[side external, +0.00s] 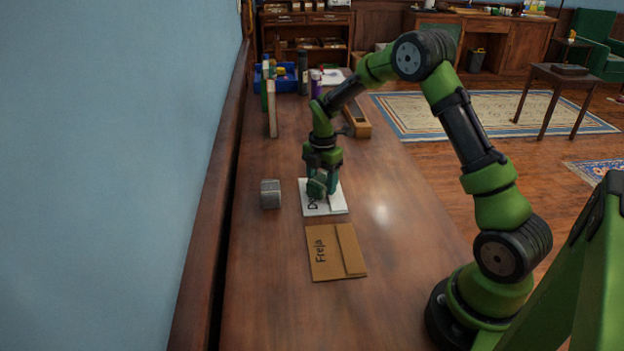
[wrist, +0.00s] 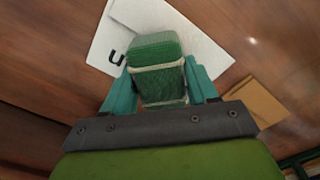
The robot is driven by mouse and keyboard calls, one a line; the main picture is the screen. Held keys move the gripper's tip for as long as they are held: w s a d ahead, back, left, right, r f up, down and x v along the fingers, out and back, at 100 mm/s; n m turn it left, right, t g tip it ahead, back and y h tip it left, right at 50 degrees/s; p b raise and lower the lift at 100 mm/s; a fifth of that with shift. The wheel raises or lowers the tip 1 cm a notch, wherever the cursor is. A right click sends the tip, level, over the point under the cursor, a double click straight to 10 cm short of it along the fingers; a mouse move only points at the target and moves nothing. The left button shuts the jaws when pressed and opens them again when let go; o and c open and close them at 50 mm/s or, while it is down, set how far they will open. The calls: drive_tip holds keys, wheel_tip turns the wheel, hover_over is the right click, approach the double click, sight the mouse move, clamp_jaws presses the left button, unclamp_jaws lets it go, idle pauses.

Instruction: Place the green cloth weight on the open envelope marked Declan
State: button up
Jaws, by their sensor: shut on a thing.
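The green cloth weight (wrist: 155,52) is a rounded block with a pale band around it, held between the teal fingers of my gripper (wrist: 160,85) in the wrist view. In the side view my gripper (side external: 320,180) is over the white envelope (side external: 335,208), with the green weight (side external: 317,188) at its fingertips. The envelope shows a "D" and part of another letter; the rest of the name is hidden by the weight and gripper. The white envelope (wrist: 110,40) also lies beneath the weight in the wrist view. I cannot tell whether the weight touches it.
A brown envelope marked Freja (side external: 325,255) lies nearer the camera. A grey block (side external: 270,194) stands left of the white envelope. Books (side external: 272,110), a blue bin (side external: 285,80), bottles and a wooden box (side external: 357,122) stand farther back. The table's near end is clear.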

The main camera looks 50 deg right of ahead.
sight(322, 178)
drive_tip(key=shift+f, duration=0.25)
drive_tip(key=o, duration=1.5)
wheel_tip(322, 178, up, 13)
drive_tip(key=s+a+r+m+t, duration=0.3)
drive_tip(key=s+a+r+m, duration=0.5)
drive_tip(key=a+r+m, duration=0.1)
drive_tip(key=shift+s+a+r+m+t+y, duration=0.1)
drive_tip(key=shift+s+a+m+t+y, duration=0.45)
drive_tip(key=shift+s+a+m, duration=1.3)
drive_tip(key=shift+s+a+r+m+t+y, duration=0.15)
drive_tip(key=shift+s+a+m+t, duration=0.8)
drive_tip(key=shift+s+m, duration=1.7)
drive_tip(key=shift+s+a+r+m+t+y, duration=0.1)
drive_tip(key=shift+s+a+m+t+y, duration=0.35)
drive_tip(key=shift+s+a+m, duration=1.4)
